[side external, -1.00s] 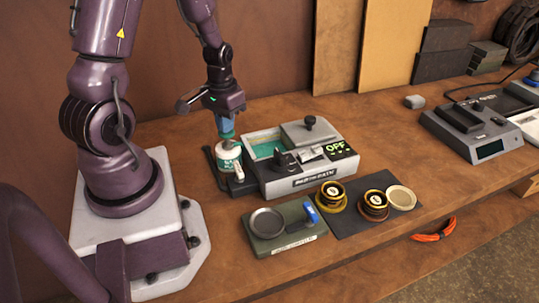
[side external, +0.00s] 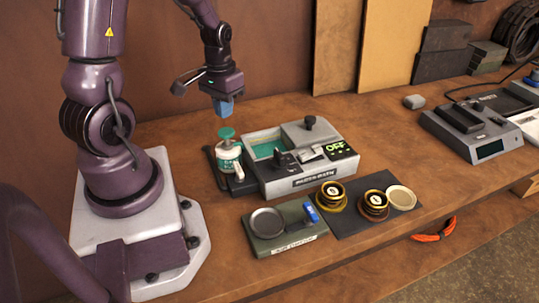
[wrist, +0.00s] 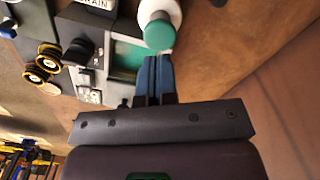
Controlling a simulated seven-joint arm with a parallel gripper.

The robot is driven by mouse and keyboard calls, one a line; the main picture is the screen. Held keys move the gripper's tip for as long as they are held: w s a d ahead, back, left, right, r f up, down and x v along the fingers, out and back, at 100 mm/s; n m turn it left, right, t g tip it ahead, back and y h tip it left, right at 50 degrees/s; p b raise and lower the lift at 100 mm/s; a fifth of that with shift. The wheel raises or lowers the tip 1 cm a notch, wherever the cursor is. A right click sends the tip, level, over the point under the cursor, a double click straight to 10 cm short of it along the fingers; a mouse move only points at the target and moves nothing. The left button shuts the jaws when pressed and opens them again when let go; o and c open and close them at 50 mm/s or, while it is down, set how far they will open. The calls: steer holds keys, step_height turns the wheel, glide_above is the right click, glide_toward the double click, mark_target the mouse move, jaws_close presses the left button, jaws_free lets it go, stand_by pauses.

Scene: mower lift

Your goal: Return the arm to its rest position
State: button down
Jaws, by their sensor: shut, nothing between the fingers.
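My gripper (side external: 223,106) hangs above the back left of the bench, with its blue fingers together and nothing between them. In the wrist view the shut blue fingers (wrist: 154,75) point toward a green-topped white bottle. This bottle (side external: 229,155) stands upright beside the left end of the grey bath unit. Its green cap (wrist: 159,35) shows just beyond the fingertips in the wrist view. In the side view there is a clear gap between the fingertips and the cap.
The grey bath unit (side external: 290,184) has a teal basin and a panel reading OFF. In front lie a green board with a round dish (side external: 266,222) and a dark mat (side external: 347,222) with black-and-gold parts. A grey device (side external: 470,130) stands right. Boards lean against the back wall.

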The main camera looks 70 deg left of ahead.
steer(key=shift+s+d+r+g+h, duration=0.1)
steer(key=shift+s+d+g+h, duration=0.2)
steer(key=shift+s+d, duration=0.25)
steer(key=s+d+r+m+t, duration=0.1)
steer(key=d+r+m+t, duration=0.5)
steer(key=d+r, duration=1.1)
step_height(320, 180, up, 2)
steer(key=shift+s+d+r, duration=0.15)
steer(key=shift+d+r, duration=0.05)
